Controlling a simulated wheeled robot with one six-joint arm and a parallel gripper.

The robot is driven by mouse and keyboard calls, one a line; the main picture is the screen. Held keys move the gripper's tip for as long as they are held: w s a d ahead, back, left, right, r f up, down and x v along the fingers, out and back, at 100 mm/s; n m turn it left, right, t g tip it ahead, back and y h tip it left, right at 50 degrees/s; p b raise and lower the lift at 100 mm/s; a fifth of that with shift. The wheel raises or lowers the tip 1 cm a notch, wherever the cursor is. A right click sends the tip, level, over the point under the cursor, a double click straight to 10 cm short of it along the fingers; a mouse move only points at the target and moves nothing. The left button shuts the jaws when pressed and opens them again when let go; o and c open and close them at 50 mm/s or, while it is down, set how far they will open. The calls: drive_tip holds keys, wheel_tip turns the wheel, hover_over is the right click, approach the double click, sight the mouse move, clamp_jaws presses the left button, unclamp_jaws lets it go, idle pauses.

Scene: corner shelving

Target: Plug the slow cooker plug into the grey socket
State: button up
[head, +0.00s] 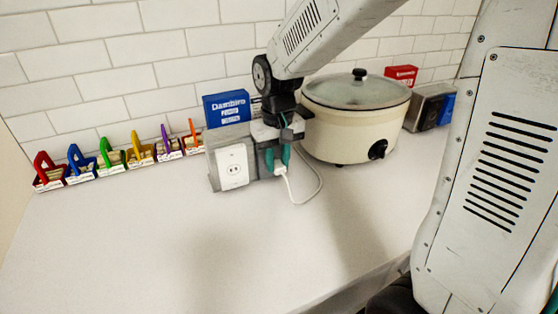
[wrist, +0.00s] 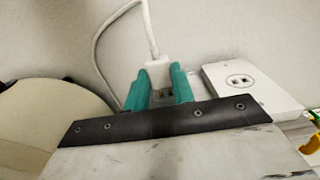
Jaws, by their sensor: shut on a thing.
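The slow cooker (head: 356,115) is cream with a glass lid and stands right of my gripper (head: 279,160). My gripper's teal fingers are shut on the white plug (head: 281,171); the plug also shows between the fingers in the wrist view (wrist: 158,72). Its white cord (head: 318,185) loops toward the cooker. A white-faced outlet (head: 232,168) is just left of my gripper, and also shows in the wrist view (wrist: 240,81). A grey block (head: 248,158) sits beside it, partly behind my gripper. I cannot tell whether the plug touches a socket; the grey socket's face is hidden.
A blue box (head: 226,108) stands behind the outlet. Several coloured clip-like items (head: 110,158) line the wall at left. A red box (head: 401,74) and a metal appliance (head: 430,106) are right of the cooker. The front counter (head: 200,240) is clear.

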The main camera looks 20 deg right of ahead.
drive_tip(key=shift+w, duration=0.7)
drive_tip(key=o, duration=1.1)
drive_tip(key=shift+c, duration=0.2)
wheel_tip(320, 180, up, 8)
drive_tip(key=shift+f, duration=0.1)
drive_tip(key=s+d, duration=0.1)
drive_tip(key=s, duration=1.1)
drive_tip(key=s+d+r+t, duration=0.1)
drive_tip(key=s+d, duration=0.1)
drive_tip(key=s, duration=1)
drive_tip(key=shift+s+r, duration=0.25)
drive_tip(key=shift+r, duration=0.05)
